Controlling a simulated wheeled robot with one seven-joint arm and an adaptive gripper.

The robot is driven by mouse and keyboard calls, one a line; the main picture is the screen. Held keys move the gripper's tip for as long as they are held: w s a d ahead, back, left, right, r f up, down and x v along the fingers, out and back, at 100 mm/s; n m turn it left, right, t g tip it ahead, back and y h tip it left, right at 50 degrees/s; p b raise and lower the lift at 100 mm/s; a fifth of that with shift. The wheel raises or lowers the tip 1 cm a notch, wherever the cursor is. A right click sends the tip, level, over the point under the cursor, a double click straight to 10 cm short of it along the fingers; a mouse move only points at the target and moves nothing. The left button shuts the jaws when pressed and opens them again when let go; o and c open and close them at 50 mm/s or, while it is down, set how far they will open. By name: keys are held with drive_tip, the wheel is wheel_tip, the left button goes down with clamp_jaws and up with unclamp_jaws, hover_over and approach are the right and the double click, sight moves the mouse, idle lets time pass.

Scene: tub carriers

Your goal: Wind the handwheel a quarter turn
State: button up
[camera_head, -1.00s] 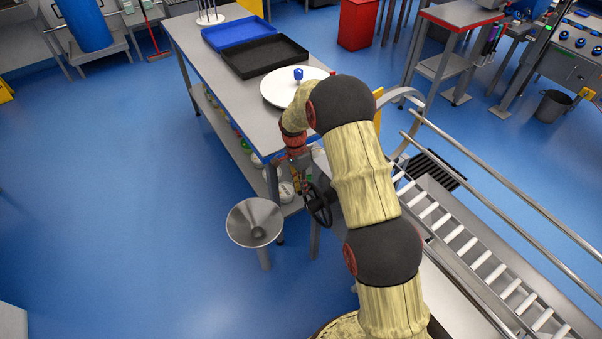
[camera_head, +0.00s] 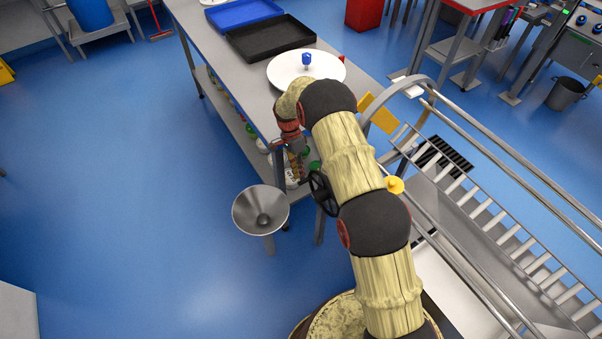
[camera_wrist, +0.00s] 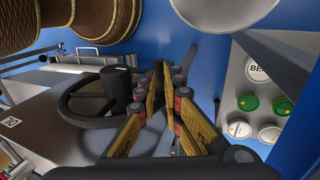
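The black handwheel (camera_head: 322,193) stands at the near end of the steel table, left of my arm in the head view. In the wrist view the handwheel (camera_wrist: 88,104) is at the left, its rim close beside my left finger. My gripper (camera_head: 298,163) points down near the table corner, just above and left of the wheel in the head view. In the wrist view my gripper (camera_wrist: 164,72) has a narrow gap between its yellow-padded fingers, with nothing held between them. Contact with the rim cannot be made out.
A steel funnel (camera_head: 260,212) stands left of the wheel. The table (camera_head: 222,78) bears a black tray (camera_head: 270,40) and a white disc (camera_head: 285,73).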

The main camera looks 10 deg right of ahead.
drive_tip(key=o, duration=0.5)
drive_tip(key=shift+s, duration=0.1)
drive_tip(key=shift+o, duration=0.2)
drive_tip(key=v, duration=1.2)
drive_tip(key=shift+c, duration=0.4)
